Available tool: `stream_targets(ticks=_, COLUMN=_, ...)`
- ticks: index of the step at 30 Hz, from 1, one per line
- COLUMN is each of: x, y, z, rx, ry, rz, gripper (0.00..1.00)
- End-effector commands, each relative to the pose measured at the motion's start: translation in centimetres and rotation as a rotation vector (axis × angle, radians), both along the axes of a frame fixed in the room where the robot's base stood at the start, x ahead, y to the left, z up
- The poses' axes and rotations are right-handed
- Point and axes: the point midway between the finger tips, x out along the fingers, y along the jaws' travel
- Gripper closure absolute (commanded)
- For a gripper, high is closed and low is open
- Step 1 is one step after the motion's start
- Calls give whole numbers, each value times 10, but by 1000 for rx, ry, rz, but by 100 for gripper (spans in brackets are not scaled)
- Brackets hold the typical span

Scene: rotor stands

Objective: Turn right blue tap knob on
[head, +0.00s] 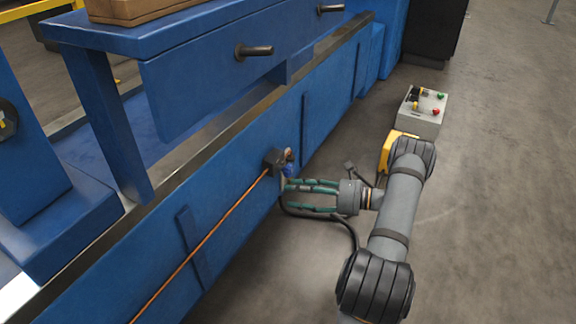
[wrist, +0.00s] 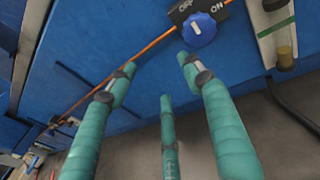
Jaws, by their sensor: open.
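A blue knob (wrist: 199,29) with a white mark sits on a black plate (wrist: 183,9) lettered OFF and ON, in the wrist view's upper middle. The mark appears to lie on the OFF side. In the head view, a small blue knob (head: 289,169) shows beside a dark block on the blue side panel, partly hidden by my gripper. My gripper (head: 288,190) has green fingers pointing left at the panel, just below the knob. In the wrist view my gripper (wrist: 157,66) is open and empty, its fingertips spread below and left of the knob, apparently apart from it.
An orange line (head: 205,240) runs along the blue panel to the block. A pale fitting with a brass-coloured part (wrist: 284,55) is right of the knob. A black hose (head: 350,228) hangs near my gripper. A control box (head: 420,115) stands on the floor; floor to the right is clear.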

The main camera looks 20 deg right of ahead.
Motion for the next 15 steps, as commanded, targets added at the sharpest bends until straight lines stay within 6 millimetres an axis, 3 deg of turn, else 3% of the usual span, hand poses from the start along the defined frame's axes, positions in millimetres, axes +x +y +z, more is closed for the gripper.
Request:
stream_targets(ticks=3, x=4, y=-43, z=7, rx=69, ry=-23, rz=-145, gripper=49)
stream_targets(ticks=6, x=5, y=-63, z=9, rx=98, ry=-37, rz=-212, gripper=49)
stream_targets(ticks=10, x=12, y=-67, z=8, rx=110, ry=-44, rz=-240, gripper=49)
stream_targets(ticks=15, x=35, y=-49, z=5, rx=107, ry=-46, rz=-237, gripper=49)
